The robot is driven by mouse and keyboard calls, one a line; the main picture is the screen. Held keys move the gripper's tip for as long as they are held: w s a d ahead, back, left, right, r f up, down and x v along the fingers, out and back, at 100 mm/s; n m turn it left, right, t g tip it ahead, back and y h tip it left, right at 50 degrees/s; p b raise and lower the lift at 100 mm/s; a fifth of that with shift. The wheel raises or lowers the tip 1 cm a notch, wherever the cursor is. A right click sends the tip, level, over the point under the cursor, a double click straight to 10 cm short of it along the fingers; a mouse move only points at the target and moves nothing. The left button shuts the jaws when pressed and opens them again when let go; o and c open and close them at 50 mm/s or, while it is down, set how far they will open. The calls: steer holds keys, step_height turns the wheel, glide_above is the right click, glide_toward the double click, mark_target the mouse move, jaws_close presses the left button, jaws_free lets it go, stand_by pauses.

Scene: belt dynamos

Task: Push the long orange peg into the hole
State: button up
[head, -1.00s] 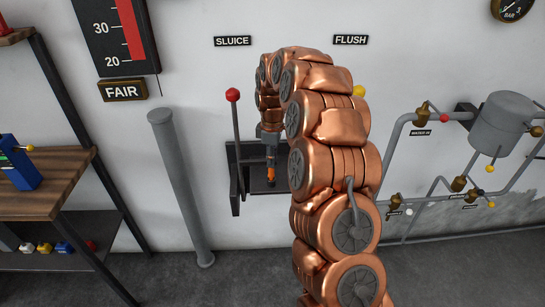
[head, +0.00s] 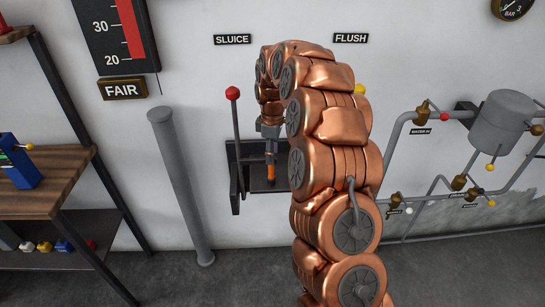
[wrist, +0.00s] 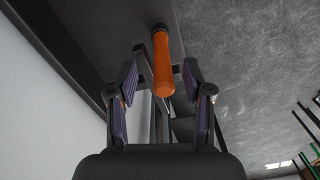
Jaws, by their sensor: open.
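The long orange peg (head: 271,172) stands about upright over the dark wall-mounted shelf (head: 254,186), below my gripper (head: 270,148). In the wrist view the peg (wrist: 164,74) lies between the lines of my two open fingers (wrist: 160,75), with its near end facing the camera. The fingers are apart from it on both sides. Its far end meets a dark ring or collar (wrist: 159,29) at the dark surface. The hole itself is hidden, and I cannot tell how deep the peg sits.
A lever with a red knob (head: 233,94) stands just left of the shelf. A grey vertical pipe (head: 180,185) is further left, beside a wooden rack (head: 48,185). Pipes and a grey tank (head: 499,117) are on the right. My arm covers the shelf's right side.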

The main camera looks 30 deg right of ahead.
step_height(320, 180, up, 9)
steer(key=shift+r, duration=0.5)
stand_by(0.5)
steer(key=shift+s, duration=0.1)
